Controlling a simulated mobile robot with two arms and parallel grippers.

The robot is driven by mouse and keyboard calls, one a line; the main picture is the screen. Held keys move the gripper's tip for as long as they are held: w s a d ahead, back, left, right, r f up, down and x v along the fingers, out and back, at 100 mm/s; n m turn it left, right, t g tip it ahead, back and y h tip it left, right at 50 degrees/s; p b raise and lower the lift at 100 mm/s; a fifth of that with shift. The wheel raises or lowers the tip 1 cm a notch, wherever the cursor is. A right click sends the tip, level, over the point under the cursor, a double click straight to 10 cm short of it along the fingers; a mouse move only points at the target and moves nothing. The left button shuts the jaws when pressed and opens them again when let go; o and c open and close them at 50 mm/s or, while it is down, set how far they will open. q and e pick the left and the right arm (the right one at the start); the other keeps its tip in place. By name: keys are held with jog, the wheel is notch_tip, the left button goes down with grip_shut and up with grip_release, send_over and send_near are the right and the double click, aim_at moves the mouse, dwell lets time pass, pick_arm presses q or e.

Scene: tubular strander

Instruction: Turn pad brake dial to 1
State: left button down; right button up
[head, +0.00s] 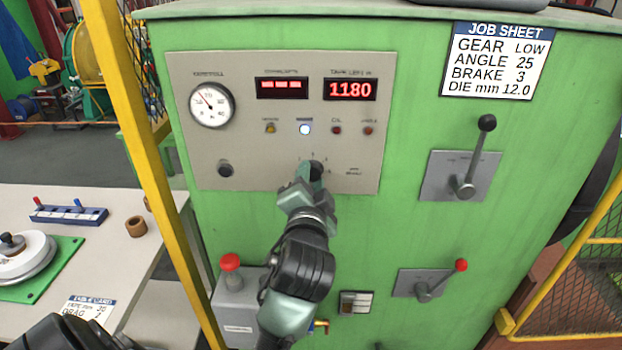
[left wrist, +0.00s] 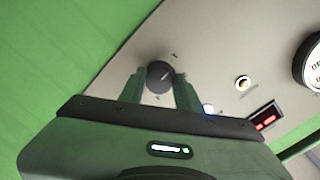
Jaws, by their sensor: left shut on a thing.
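The pad brake dial is a small dark round knob on the grey control panel (head: 270,130). In the head view it is mostly hidden by my left gripper (head: 312,172), with small scale marks around it too fine to read. In the left wrist view the dial (left wrist: 159,75) sits between the two fingers of my left gripper (left wrist: 160,90), which is shut on it. Where its pointer stands cannot be told clearly. My right gripper is not in view.
The panel also has a gauge (head: 212,105), a red 1180 display (head: 350,90), lamps and another black knob (head: 226,169). A job sheet (head: 498,60) and two levers are at right. A yellow post (head: 150,150) stands left of the panel, beside a table (head: 110,200).

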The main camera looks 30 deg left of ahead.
pick_arm(q)
jog(key=shift+f+n, duration=0.15)
jog(key=shift+n, duration=0.45)
jog(key=c, duration=1)
grip_release()
